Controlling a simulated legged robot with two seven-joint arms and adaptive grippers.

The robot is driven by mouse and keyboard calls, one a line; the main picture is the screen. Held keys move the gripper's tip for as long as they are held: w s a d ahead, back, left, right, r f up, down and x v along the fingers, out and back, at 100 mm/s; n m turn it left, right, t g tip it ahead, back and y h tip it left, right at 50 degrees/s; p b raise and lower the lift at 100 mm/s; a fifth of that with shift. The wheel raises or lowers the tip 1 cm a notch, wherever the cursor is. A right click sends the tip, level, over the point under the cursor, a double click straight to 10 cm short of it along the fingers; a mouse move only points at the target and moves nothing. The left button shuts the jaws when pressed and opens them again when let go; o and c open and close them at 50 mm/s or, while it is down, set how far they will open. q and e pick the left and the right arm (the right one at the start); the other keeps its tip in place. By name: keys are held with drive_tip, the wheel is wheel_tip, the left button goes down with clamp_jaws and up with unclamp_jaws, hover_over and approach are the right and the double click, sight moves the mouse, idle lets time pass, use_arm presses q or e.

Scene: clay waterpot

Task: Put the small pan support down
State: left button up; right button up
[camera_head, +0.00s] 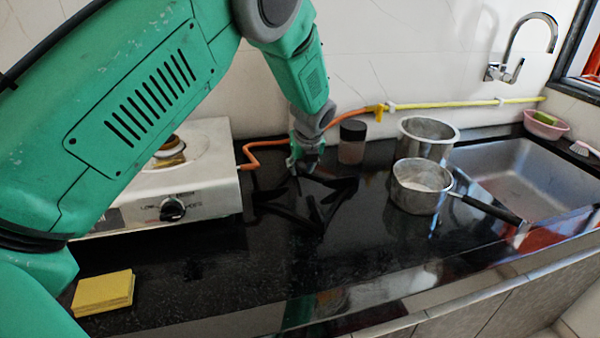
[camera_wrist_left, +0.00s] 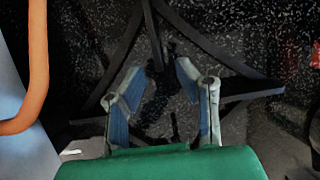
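The small pan support (camera_head: 306,203) is a black, star-shaped frame at the middle of the black counter, right of the stove. It appears to rest on the counter, but black on black makes its contact hard to see. My left gripper (camera_head: 305,166) is right over its back part, pointing down. In the left wrist view, the bars of the pan support (camera_wrist_left: 232,92) spread around and beyond the fingers. My left gripper (camera_wrist_left: 161,72) shows a gap between its blue-padded fingertips, with a dark bar end between them; I see no pad pressed on it. My right gripper is out of view.
A gas stove (camera_head: 215,180) stands at left, with an orange hose (camera_head: 262,146) behind. A jar (camera_head: 352,142), a steel pot (camera_head: 428,139) and a saucepan (camera_head: 420,200) stand at right, before the sink (camera_head: 525,180). A yellow sponge (camera_head: 103,291) lies front left. The front middle counter is clear.

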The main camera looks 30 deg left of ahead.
use_arm(q)
drive_tip(key=v, duration=0.8)
drive_tip(key=shift+d+r+p, duration=0.25)
drive_tip(key=shift+r+p, duration=0.05)
drive_tip(key=shift+p, duration=0.15)
drive_tip(key=shift+s, duration=0.15)
